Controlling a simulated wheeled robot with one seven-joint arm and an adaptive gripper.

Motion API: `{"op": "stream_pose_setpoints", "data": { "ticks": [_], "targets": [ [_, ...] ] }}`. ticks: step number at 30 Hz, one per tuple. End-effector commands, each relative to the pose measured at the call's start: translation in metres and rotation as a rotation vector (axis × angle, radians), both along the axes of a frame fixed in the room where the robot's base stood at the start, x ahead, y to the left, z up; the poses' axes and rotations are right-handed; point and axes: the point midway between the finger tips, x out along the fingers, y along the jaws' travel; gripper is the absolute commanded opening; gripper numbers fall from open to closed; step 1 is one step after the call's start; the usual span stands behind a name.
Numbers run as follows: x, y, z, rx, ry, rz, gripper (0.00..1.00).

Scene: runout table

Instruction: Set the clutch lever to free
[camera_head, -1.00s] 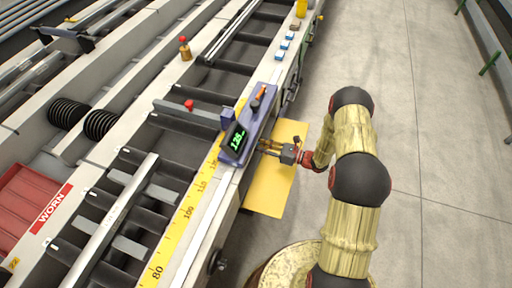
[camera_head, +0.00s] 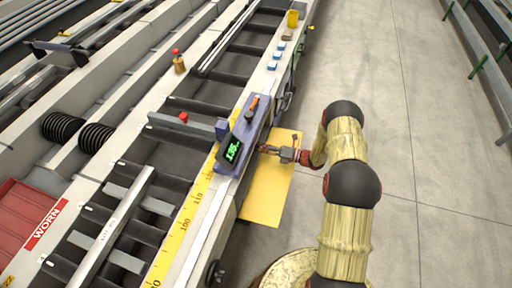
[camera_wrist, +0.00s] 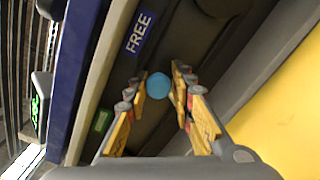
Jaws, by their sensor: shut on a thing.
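In the wrist view a round light-blue knob (camera_wrist: 158,86), which appears to be the clutch lever's end, sits between the fingers of my gripper (camera_wrist: 160,84). The fingers are shut on it. Its lever shaft is hidden. A blue plate reading FREE (camera_wrist: 138,34) is just above the knob in the picture, and a small green plate (camera_wrist: 103,121) is to its lower left. In the head view my gripper (camera_head: 268,149) reaches the near side of the table beside the blue console (camera_head: 248,127); the knob is too small to make out there.
The console carries a green-lit display (camera_head: 233,150) and an orange-tipped lever (camera_head: 252,105). A yellow floor patch (camera_head: 268,195) lies below my gripper. Blue-and-white blocks (camera_head: 277,56) and a yellow cup (camera_head: 293,18) are farther along the table edge.

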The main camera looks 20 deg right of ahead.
Motion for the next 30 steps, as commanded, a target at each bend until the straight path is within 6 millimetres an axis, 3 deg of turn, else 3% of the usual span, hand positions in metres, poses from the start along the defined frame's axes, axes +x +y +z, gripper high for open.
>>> {"op": "stream_pose_setpoints", "data": {
  "ticks": [16, 17, 24, 30],
  "targets": [
    [-0.0016, 0.0026, -0.0029, 0.023, 0.030, 0.009, 0.00],
    [-0.0015, 0.0027, -0.0029, 0.022, 0.030, 0.009, 0.25],
    [-0.0003, 0.0013, -0.0022, 0.020, 0.026, 0.005, 0.38],
    [0.0007, 0.0001, -0.0015, 0.018, 0.024, 0.003, 0.39]
  ]
}}
